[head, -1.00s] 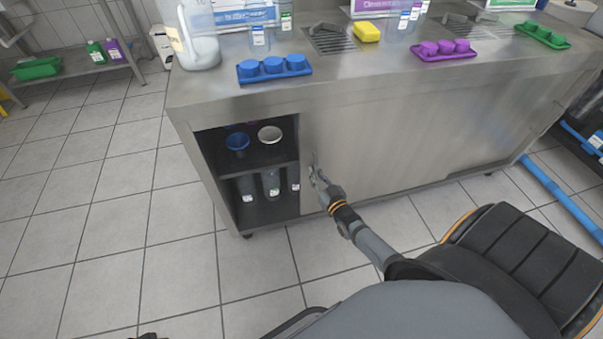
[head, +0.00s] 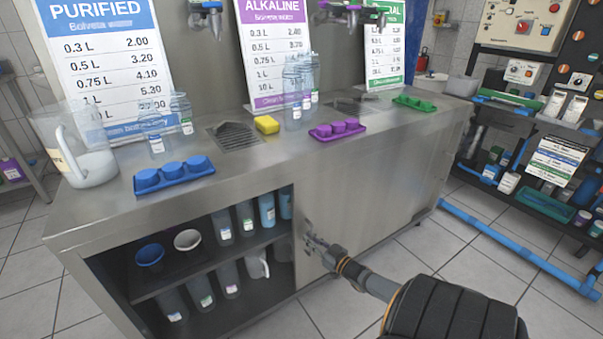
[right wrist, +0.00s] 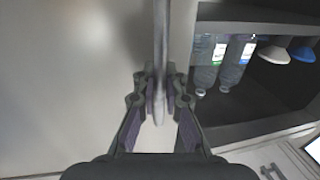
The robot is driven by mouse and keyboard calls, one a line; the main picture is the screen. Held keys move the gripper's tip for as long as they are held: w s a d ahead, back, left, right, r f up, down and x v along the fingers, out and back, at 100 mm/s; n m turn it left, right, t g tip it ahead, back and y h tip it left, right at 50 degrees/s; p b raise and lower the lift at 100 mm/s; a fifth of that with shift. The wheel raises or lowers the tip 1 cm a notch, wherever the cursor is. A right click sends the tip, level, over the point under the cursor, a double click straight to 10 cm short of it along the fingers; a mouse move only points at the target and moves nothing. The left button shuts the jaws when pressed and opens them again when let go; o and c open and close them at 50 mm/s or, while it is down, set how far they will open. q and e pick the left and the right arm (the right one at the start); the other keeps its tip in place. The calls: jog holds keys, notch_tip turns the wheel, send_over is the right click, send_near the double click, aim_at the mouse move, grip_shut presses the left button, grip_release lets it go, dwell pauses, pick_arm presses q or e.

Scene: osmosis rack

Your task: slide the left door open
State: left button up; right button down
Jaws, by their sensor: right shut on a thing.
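The left door (head: 345,215) is a plain steel panel on the front of the steel counter. It stands partly slid to the right, leaving a wide opening at the counter's left end. My right gripper (head: 312,243) is at the door's left edge. In the right wrist view the right gripper (right wrist: 160,98) is shut on the upright bar handle (right wrist: 161,45) of the door, with a finger on each side. The door panel (right wrist: 80,85) fills the left of that view, with the open compartment on the right. My left gripper is not in view.
Inside the opening, a shelf (head: 205,270) holds a blue cup (head: 150,256), a white cup (head: 187,240) and several bottles. On the counter top (head: 245,165) are a jug (head: 85,165), lid trays and a yellow sponge (head: 267,124). Blue pipes (head: 520,250) run along the floor at right.

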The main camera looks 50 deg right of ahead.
jog(key=shift+s+d+f, duration=0.2)
jog(key=shift+d, duration=0.05)
jog(key=c, duration=1.7)
grip_release()
jog(key=shift+r, duration=0.1)
jog(key=s, duration=0.8)
jog(key=s+a, duration=0.1)
jog(key=s, duration=0.3)
jog(key=shift+w, duration=0.1)
